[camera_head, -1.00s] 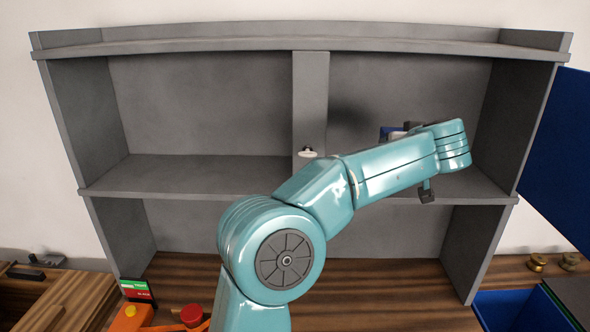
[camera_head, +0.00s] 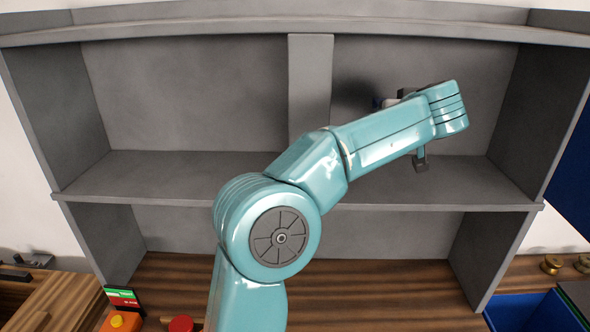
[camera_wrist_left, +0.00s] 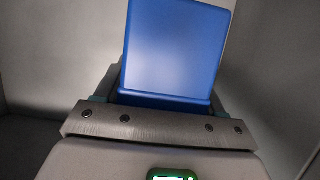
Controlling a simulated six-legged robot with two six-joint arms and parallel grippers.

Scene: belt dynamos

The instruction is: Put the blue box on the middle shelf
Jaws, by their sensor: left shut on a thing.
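The blue box (camera_wrist_left: 172,50) fills the upper middle of the left wrist view, with its lower end between my jaws. My left gripper (camera_wrist_left: 165,92) is shut on it. The box is in the right bay of the grey shelf unit, above the middle shelf (camera_head: 170,180). I cannot tell whether it touches the board. My right gripper is not in view.
A grey upright (camera_head: 310,90) divides the upper bays. The left bay is empty. The top board (camera_head: 200,28) runs above my arm. Below are a wooden worktop (camera_head: 370,285), a blue bin (camera_head: 525,312) at the lower right and a green-and-red sign (camera_head: 122,298) at the lower left.

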